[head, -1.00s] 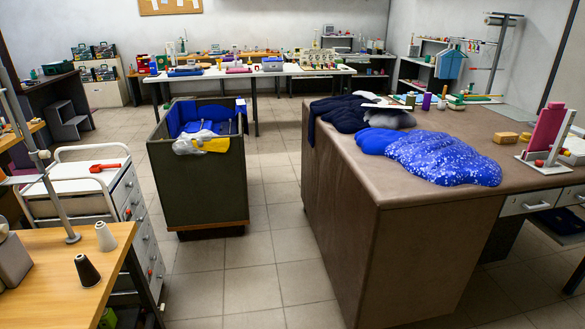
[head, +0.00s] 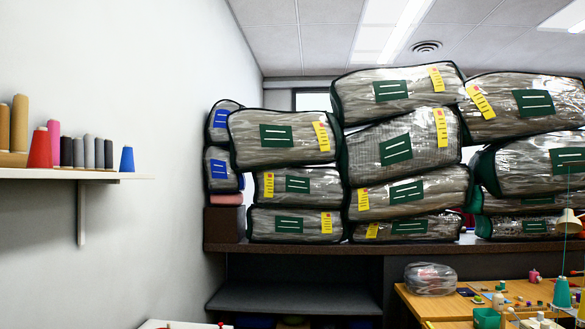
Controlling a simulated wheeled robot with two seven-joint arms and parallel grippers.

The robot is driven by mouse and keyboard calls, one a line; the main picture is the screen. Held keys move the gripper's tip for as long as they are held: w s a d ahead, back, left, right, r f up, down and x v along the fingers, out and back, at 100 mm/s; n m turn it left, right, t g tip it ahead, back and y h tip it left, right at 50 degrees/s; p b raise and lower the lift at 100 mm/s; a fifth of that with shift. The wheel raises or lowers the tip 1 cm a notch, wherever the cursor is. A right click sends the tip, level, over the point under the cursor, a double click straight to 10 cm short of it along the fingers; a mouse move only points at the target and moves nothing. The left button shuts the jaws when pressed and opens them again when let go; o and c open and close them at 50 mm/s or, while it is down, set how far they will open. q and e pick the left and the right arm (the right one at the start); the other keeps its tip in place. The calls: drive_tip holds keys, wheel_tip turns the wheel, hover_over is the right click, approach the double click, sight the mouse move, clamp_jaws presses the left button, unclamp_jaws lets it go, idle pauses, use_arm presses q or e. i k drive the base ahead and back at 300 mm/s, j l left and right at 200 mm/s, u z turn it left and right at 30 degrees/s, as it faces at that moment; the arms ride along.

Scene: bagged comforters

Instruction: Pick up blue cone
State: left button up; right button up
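A blue cone (head: 127,160) stands upright at the right end of a white wall shelf (head: 60,174) on the left of the head view. It is beside a row of dark and grey thread spools. A teal cone (head: 561,293) also shows at the lower right, among the items on a wooden table. Neither of my grippers is in view.
On the shelf, a red cone (head: 39,148) and a pink spool (head: 54,141) stand left of the dark spools. Stacked bagged comforters (head: 390,140) fill a dark rack (head: 300,250). A wooden table (head: 425,308) with small items is at lower right.

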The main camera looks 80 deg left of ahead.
sight(127, 163)
drive_tip(key=i+j+u, duration=0.1)
drive_tip(key=u, duration=0.4)
drive_tip(key=i+j+u, duration=0.2)
drive_tip(key=u, duration=0.3)
drive_tip(key=i+j+u, duration=0.15)
drive_tip(key=u, duration=0.35)
drive_tip(key=i+u, duration=0.2)
drive_tip(key=u, duration=0.35)
drive_tip(key=i+u, duration=0.2)
drive_tip(key=u, duration=0.3)
drive_tip(key=i+l+u, duration=0.15)
drive_tip(key=u, duration=0.35)
drive_tip(key=i+l+u, duration=0.1)
drive_tip(key=u, duration=0.4)
drive_tip(key=i+l+u, duration=0.1)
drive_tip(key=l+u, duration=0.25)
drive_tip(key=u, duration=0.15)
